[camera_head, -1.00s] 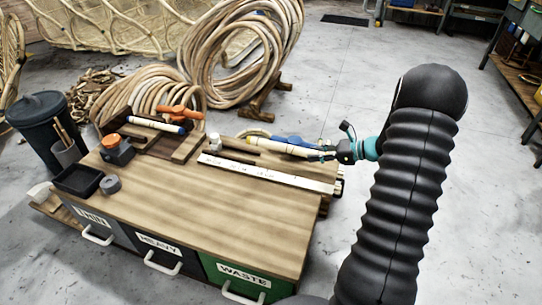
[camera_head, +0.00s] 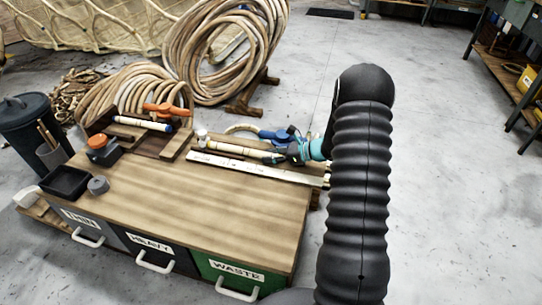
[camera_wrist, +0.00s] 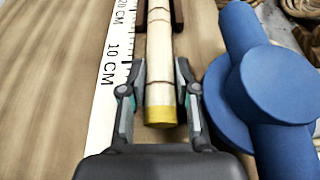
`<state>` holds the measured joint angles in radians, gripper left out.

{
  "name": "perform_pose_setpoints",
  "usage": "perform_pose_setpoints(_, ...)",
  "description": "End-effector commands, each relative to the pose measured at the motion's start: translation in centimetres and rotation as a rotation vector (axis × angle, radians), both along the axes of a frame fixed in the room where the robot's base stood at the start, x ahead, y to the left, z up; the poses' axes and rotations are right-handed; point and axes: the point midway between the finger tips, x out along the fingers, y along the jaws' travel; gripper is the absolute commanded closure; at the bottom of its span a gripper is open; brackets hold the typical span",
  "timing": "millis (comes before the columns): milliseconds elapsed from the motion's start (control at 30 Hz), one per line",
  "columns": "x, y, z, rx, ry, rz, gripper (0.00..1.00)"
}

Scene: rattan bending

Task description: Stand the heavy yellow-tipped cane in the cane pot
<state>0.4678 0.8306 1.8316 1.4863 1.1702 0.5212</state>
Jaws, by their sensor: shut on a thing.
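The yellow-tipped cane (camera_head: 232,148) is pale and lies along the back of the bench behind the white ruler. In the wrist view the cane (camera_wrist: 159,50) runs away from me, its yellow end (camera_wrist: 160,116) nearest my palm. My gripper (camera_head: 291,153) is at the right end of the cane. In the wrist view both fingers of my gripper (camera_wrist: 160,78) are on either side of the cane, shut on it just past the yellow end. A grey pot (camera_head: 51,156) with several thin sticks stands left of the bench, and looks like the cane pot.
A blue tool (camera_wrist: 262,85) lies close to the right of my gripper. The white ruler (camera_head: 255,168) lies in front of the cane. A black tray (camera_head: 65,182), a grey roll (camera_head: 98,186) and an orange-topped item (camera_head: 100,146) are at the left. The bench middle is clear.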

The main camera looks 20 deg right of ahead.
Motion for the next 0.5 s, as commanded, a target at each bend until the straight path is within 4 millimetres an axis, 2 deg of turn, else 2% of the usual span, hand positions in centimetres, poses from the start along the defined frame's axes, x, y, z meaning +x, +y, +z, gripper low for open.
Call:
perform_pose_setpoints(333,0.01,-0.04,-0.40,0.000,0.000,-0.001,1.00)
perform_pose_setpoints(367,0.00,-0.04,-0.40,0.000,0.000,-0.001,0.66)
perform_pose_setpoints(433,0.00,-0.04,-0.30,0.000,0.000,-0.001,0.49)
perform_pose_setpoints(467,0.00,-0.04,-0.30,0.000,0.000,-0.001,0.43)
perform_pose_setpoints(500,-0.01,-0.05,-0.30,0.000,0.000,-0.001,0.43)
